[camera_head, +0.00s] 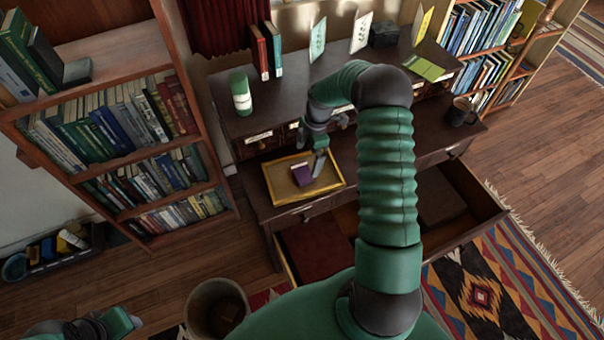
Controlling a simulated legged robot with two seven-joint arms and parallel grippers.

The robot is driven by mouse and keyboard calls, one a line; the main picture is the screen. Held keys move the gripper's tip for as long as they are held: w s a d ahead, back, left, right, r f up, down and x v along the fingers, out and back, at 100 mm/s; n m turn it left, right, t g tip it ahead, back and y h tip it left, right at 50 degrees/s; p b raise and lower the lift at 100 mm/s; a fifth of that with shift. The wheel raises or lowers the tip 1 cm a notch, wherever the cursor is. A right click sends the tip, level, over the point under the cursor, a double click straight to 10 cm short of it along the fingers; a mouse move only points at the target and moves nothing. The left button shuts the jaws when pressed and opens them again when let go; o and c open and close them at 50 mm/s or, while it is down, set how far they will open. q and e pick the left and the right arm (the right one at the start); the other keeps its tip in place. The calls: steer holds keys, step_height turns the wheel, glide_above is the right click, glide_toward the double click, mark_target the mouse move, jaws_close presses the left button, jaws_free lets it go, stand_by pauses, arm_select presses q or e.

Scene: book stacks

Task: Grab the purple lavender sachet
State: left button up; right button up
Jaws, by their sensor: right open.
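The purple lavender sachet (302,176) lies in a yellow tray (282,201) on the dark wooden desk. My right gripper (318,163) is open, right above the tray. One finger shows close beside the right side of the sachet. Whether it touches the sachet I cannot tell. My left gripper (128,322) is at the bottom left corner, far from the desk, and its fingers are too unclear to read.
A green-labelled bottle (241,95) stands on the desk's upper level, with upright books (266,52) nearby. A dark mug (461,112) stands at the right. An open drawer (345,215) juts out below the desktop. A bookcase (130,130) stands left. A bin (216,308) is on the floor.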

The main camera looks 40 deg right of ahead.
mark_target(303, 172)
steer(key=f, duration=0.2)
steer(key=a+f, duration=0.1)
steer(key=f, duration=0.5)
steer(key=shift+w+a+p, duration=0.2)
steer(key=shift+w+p, duration=0.1)
steer(key=shift+w, duration=0.1)
steer(key=shift+s+d, duration=0.1)
steer(key=shift+d, duration=0.1)
steer(key=c, duration=0.7)
steer(key=shift+a, duration=0.1)
steer(key=c, duration=0.7)
steer(key=shift+r, duration=0.1)
